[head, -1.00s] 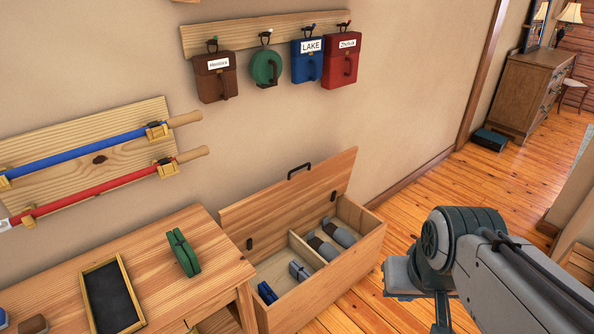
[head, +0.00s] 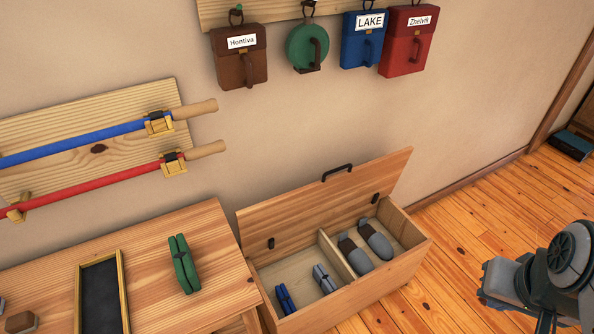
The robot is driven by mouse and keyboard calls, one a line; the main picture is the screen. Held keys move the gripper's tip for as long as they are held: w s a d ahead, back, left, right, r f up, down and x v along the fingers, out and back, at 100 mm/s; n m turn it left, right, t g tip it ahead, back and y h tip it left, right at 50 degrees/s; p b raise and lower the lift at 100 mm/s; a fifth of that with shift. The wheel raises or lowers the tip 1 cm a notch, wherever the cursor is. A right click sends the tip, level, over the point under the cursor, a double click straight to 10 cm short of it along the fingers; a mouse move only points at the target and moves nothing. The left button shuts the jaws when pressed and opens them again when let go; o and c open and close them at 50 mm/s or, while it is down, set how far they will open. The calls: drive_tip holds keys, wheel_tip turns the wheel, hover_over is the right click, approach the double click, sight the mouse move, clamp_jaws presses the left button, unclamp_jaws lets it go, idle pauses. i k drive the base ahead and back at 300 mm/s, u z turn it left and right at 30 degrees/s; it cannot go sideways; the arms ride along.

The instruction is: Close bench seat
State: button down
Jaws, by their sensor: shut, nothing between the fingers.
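The wooden bench (head: 385,284) stands against the wall, right of the table. Its hinged seat lid (head: 325,198) is raised and leans back toward the wall, with a dark handle (head: 337,172) on its upper edge. The box is open. A divider (head: 336,262) splits it; two grey slippers (head: 376,240) lie in the right part, and a grey-blue item (head: 325,279) and a blue item (head: 285,299) lie in the left part. Part of my arm shows at the lower right, apart from the bench; my gripper's fingertips are out of frame.
The wooden table (head: 222,265) left of the bench holds a green case (head: 184,264) and a dark framed board (head: 101,298). Bags (head: 408,42) hang on the wall above. The floor (head: 480,215) right of the bench looks clear.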

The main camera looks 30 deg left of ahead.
sight(262, 225)
drive_tip(key=u, duration=0.55)
drive_tip(key=i, duration=0.9)
drive_tip(key=u, duration=0.7)
